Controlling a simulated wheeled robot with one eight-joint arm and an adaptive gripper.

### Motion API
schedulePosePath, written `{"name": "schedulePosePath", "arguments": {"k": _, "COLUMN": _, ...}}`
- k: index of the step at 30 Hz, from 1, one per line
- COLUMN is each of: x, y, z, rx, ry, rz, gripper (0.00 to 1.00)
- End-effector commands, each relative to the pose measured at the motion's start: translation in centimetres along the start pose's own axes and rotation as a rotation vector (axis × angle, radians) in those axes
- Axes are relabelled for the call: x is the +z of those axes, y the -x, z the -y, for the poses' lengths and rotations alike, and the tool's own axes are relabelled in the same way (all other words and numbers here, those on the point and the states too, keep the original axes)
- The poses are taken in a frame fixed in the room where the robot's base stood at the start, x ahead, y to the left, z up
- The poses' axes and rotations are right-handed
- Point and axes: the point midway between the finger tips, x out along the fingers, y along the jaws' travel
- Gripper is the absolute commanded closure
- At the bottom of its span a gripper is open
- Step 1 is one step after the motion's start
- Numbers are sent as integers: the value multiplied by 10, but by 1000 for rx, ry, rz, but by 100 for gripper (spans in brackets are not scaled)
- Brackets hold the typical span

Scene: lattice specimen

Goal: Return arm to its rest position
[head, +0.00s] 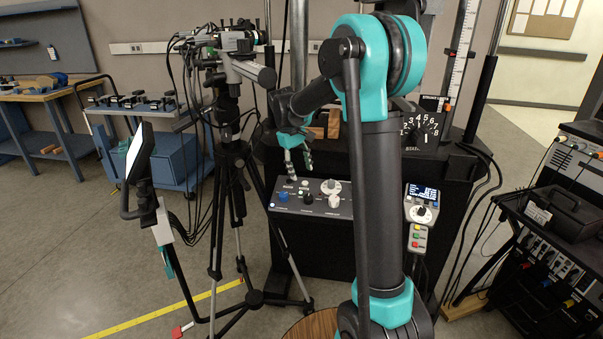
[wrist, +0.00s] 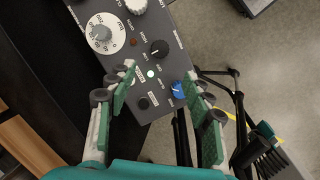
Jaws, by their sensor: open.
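My gripper (head: 299,165) hangs at the end of my bent teal and black arm, above the left part of a grey control panel (head: 318,210). Its fingers point down. In the wrist view my gripper (wrist: 157,78) is open, with green pads apart and nothing between them. The panel (wrist: 150,22) lies beyond the fingertips there. A blue knob (wrist: 178,89) shows near the right fingertip, a black knob (wrist: 159,48) further up, and a white dial (wrist: 102,33) at upper left. I cannot tell whether a fingertip touches the panel.
A camera tripod (head: 232,150) with hanging cables stands left of the panel. A monitor on a stand (head: 139,155) is further left. A handheld pendant (head: 420,212) hangs right of my arm. A cart (head: 560,230) stands at the right. Open floor (head: 60,265) lies at lower left.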

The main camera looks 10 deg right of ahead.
Motion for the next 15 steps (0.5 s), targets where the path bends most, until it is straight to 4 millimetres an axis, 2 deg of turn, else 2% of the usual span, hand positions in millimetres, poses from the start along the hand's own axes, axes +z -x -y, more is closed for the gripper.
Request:
{"name": "schedulePosePath", "arguments": {"k": 11, "x": 2, "y": -1, "z": 0, "rx": -1, "ry": -3, "rz": -2, "gripper": 49}}
{"name": "schedulePosePath", "arguments": {"k": 15, "x": 23, "y": -5, "z": 4, "rx": -8, "ry": -38, "rz": -28, "gripper": 49}}
